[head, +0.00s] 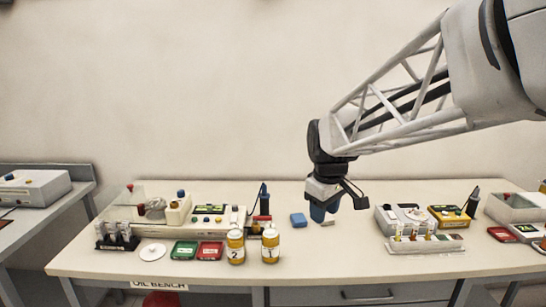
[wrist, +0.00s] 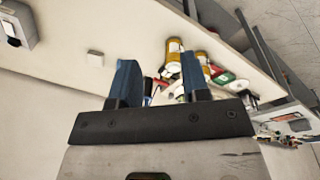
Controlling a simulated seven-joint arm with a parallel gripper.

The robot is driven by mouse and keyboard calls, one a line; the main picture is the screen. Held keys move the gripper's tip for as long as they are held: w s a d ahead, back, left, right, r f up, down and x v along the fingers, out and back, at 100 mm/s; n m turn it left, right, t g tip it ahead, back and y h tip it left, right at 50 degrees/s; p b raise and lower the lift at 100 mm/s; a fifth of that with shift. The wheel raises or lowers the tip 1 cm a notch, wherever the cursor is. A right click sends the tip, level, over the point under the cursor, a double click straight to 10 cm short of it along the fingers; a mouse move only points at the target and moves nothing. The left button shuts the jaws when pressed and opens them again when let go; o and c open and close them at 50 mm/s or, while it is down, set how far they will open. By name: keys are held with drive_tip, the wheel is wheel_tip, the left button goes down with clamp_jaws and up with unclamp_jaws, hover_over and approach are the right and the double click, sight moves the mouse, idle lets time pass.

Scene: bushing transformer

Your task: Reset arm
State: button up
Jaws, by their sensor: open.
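My gripper (head: 320,208) hangs from my arm over the middle of the bench, pointing down. Its blue fingers also show in the wrist view (wrist: 158,82), spread apart with nothing held between them. My arm reaches in from the upper right of the head view.
Two yellow jars, marked 2 (head: 236,247) and 1 (head: 270,246), stand left of the gripper. Green (head: 184,250) and red (head: 210,251) trays lie beside them. A rack of vials (head: 425,245) and a yellow meter (head: 449,216) stand to the right. The bench (head: 330,255) is clear at front centre.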

drive_tip(key=s+d+f+m, duration=0.1)
drive_tip(key=s+d+m, duration=0.1)
drive_tip(key=s, duration=0.6)
drive_tip(key=s+d+f+m, duration=0.2)
drive_tip(key=s+m, duration=0.1)
drive_tip(key=s, duration=0.6)
drive_tip(key=s+d+f+m+t, duration=0.1)
drive_tip(key=s+d+f+m, duration=0.1)
drive_tip(key=s, duration=0.7)
drive_tip(key=shift+s+d+m, duration=0.2)
drive_tip(key=shift+s+m, duration=0.05)
drive_tip(key=shift+m, duration=0.45)
